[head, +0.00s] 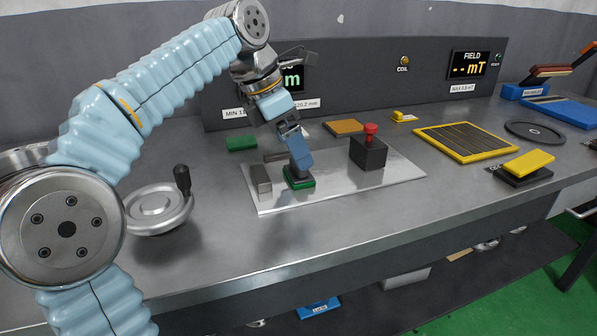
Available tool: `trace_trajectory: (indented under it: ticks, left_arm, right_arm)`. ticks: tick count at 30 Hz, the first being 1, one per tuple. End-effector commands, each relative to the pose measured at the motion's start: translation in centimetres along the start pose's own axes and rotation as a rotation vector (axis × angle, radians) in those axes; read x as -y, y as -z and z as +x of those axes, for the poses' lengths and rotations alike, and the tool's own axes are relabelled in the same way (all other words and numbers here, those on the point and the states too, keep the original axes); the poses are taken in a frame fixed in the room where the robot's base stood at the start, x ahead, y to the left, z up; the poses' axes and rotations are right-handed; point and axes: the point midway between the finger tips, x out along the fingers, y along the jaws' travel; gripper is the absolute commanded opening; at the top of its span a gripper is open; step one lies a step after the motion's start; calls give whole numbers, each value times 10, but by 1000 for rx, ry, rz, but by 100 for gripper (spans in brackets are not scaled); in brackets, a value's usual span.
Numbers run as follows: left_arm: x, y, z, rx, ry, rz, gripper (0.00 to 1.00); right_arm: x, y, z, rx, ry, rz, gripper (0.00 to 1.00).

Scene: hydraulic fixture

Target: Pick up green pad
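One green pad (302,184) lies on the bright metal plate, directly under the tip of my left gripper (300,170). It has a dark top, and the gripper hides part of it. My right gripper is not in view.
The metal plate (390,180) also carries a grey block (261,180) and a black box with a red knob (369,150). A handwheel (157,208) stands to the left. A yellow-framed panel (465,142) and yellow-topped block (529,162) are at right. The front bench strip is clear.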

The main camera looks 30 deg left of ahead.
Motion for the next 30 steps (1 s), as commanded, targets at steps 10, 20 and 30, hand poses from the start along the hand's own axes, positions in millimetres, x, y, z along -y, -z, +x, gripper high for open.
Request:
trace_trajectory:
  ticks: [10,20,30]
  left_arm:
    - [-3,7,46,-3,1,-1,100]
    - [-3,6,54,0,0,-1,97]
    - [-3,6,53,0,0,0,45]
  right_arm:
    - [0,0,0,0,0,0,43]
    - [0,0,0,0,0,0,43]
    - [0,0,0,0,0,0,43]
